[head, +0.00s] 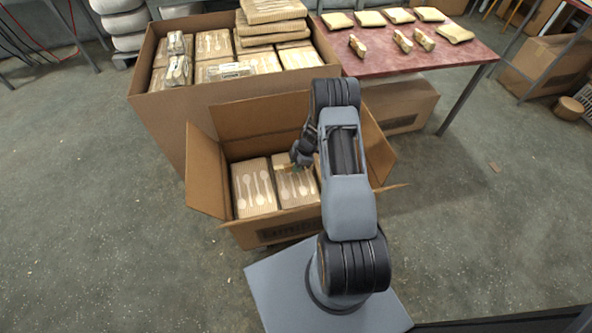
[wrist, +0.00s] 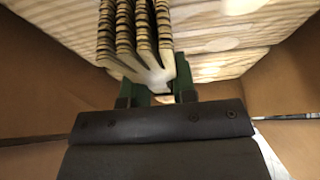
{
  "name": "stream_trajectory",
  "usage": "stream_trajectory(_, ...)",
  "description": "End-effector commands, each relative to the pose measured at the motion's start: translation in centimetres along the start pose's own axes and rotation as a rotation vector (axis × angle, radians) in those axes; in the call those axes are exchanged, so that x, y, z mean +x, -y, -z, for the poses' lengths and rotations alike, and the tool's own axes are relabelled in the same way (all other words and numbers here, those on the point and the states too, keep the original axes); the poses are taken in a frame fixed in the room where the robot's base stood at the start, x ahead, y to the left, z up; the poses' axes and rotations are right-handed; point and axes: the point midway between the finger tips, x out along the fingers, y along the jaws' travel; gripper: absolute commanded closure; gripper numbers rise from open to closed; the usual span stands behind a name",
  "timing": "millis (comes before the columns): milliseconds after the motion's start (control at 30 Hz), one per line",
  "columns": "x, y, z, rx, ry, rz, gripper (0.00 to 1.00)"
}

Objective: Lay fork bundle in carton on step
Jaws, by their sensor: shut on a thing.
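The open carton (head: 290,222) stands in front of my base with its flaps spread. Printed paper packs (head: 253,188) line its inside. My gripper (head: 297,160) is down inside the carton, over the packs right of its middle. In the wrist view, my gripper (wrist: 155,92) is shut on the fork bundle (wrist: 137,35), a row of pale wooden pieces with dark-edged stacked ends. The bundle lies over or just above the packs; whether it touches them I cannot tell. In the head view my arm and gripper hide most of the bundle.
A larger carton (head: 160,120) full of packs and small bundles stands right behind. A red table (head: 430,62) at the back right holds several paper packs and bundles. A closed carton (head: 405,105) is under it. Floor is clear left and right.

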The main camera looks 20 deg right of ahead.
Motion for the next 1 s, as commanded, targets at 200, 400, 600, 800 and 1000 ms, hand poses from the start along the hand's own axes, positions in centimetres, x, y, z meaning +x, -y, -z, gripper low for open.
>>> stream_trajectory(200, 2.5, 0.0, -1.0, 0.0, 0.0, -0.001, 1.0)
stream_trajectory(400, 2.3, 0.0, -1.0, 0.0, 0.0, -0.002, 1.0)
stream_trajectory(600, 2.6, 0.0, -1.1, 0.001, 0.0, -0.001, 0.71)
stream_trajectory(800, 2.6, 0.0, -1.1, 0.001, 0.0, -0.001, 0.52)
stream_trajectory(1000, 2.5, 0.0, -1.1, 0.001, 0.0, -0.001, 0.5)
